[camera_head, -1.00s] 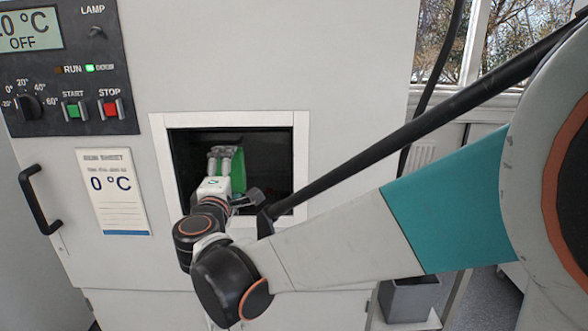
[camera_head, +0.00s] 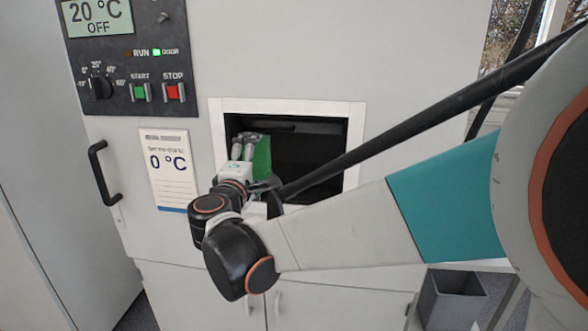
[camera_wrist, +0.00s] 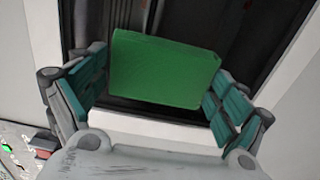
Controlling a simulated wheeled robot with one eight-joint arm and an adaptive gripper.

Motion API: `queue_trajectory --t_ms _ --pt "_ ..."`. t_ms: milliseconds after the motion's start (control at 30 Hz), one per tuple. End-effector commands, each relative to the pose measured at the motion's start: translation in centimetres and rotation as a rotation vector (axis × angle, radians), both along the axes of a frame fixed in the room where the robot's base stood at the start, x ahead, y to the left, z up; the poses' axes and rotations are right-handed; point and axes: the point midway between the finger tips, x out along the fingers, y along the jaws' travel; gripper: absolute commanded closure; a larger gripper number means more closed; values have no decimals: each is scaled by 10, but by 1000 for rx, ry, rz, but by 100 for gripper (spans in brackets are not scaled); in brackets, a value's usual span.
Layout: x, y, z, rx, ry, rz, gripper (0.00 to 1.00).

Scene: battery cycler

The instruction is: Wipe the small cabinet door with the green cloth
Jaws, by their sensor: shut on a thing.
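My gripper (camera_head: 247,148) is shut on the green cloth (camera_head: 262,160), near the left edge of a dark square opening (camera_head: 312,150) in the cycler's front. In the wrist view the cloth (camera_wrist: 163,68) looks like a flat green block between the two teal-padded fingers, with the opening behind it. Low on the cabinet are two small doors, a left one (camera_head: 205,290) and a right one (camera_head: 330,305), each with a slim handle. My arm partly hides the left one. I cannot tell which door the task means. The cloth is well above both.
A control panel (camera_head: 125,60) with start and stop buttons is at upper left. Below it are a black handle (camera_head: 103,175) and a paper sheet (camera_head: 168,175). A white frame (camera_head: 357,130) borders the opening. A grey bin (camera_head: 450,297) stands at lower right.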

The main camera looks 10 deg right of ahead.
Motion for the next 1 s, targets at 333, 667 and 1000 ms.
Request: queue_trajectory --t_ms 333,667,1000 --pt "5 16 0 0 0 2 28" --pt "14 32 0 0 0 1 28" --pt "10 34 1 0 0 2 28"
